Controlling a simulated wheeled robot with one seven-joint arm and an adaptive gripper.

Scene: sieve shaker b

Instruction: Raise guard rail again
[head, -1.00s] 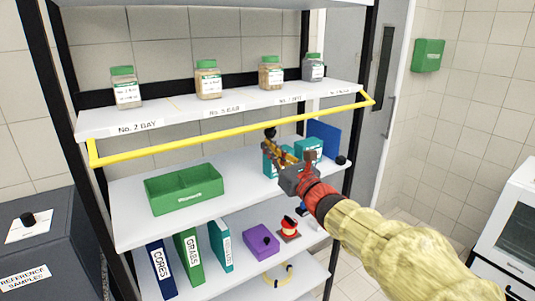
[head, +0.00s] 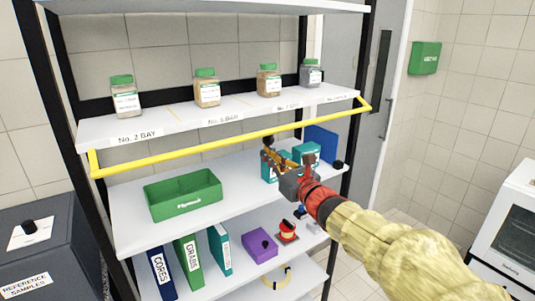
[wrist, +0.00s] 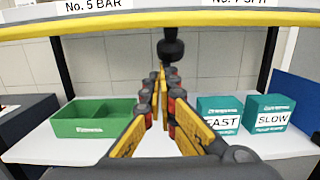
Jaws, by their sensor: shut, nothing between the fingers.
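The yellow guard rail (head: 200,149) runs along the front of the upper shelf, at or just below its label edge, with short arms at both ends. In the wrist view the rail (wrist: 70,27) crosses the top of the picture. A dark round knob (wrist: 171,47) shows just under the rail's middle; I cannot tell whether it is fixed to it. My gripper (head: 268,152) is shut and empty, its fingers pointing at the shelving just below the rail. In the wrist view the fingertips (wrist: 162,73) sit just below the knob; contact cannot be told.
Several lidded jars (head: 207,88) stand on the upper shelf (head: 170,124). Below are a green tray (head: 182,207), teal boxes (head: 306,152) and a blue panel (head: 322,141). Binders (head: 189,262) and a purple box (head: 260,244) stand lower. Black uprights (head: 365,60) bound the shelving.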

